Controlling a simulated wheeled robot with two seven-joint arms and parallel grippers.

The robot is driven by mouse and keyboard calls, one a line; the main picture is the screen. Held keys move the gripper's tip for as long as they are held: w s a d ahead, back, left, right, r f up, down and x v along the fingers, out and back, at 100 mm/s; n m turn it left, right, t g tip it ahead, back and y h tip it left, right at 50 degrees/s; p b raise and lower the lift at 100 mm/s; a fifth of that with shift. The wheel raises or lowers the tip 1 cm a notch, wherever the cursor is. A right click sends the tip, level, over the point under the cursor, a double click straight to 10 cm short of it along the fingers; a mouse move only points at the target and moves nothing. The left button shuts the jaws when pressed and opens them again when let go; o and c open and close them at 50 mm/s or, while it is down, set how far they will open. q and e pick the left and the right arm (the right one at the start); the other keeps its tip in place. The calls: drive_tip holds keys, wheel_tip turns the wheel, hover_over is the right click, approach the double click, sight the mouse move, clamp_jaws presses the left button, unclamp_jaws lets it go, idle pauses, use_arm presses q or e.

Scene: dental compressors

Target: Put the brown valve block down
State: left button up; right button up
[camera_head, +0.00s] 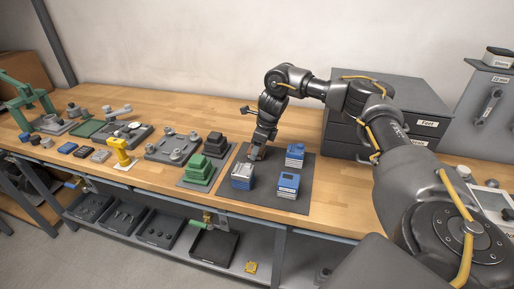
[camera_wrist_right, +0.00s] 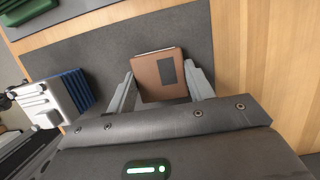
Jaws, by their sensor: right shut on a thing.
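The brown valve block (camera_wrist_right: 152,72), with a dark patch on its top face, sits between the two fingers of my right gripper (camera_wrist_right: 163,78) in the right wrist view. The gripper is shut on it. In the head view my right gripper (camera_head: 255,152) points down over the back left part of the dark grey mat (camera_head: 232,205). There the brown block is mostly hidden by the gripper. I cannot tell whether the block touches the mat. My left gripper is not in view.
Three blue-and-white blocks stand on the mat: front left (camera_head: 242,177), right (camera_head: 288,186) and back right (camera_head: 295,155). A green stepped block (camera_head: 199,170) stands left of the mat. Grey drawers (camera_head: 345,128) stand behind right. Bare mat lies around the gripper.

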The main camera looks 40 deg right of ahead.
drive_tip(key=o, duration=0.7)
drive_tip(key=shift+f, duration=0.15)
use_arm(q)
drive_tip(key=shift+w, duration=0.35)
use_arm(e)
drive_tip(key=o, duration=0.4)
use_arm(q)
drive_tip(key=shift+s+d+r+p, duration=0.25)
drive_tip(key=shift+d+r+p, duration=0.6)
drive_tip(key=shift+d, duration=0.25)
use_arm(e)
drive_tip(key=v, duration=1.2)
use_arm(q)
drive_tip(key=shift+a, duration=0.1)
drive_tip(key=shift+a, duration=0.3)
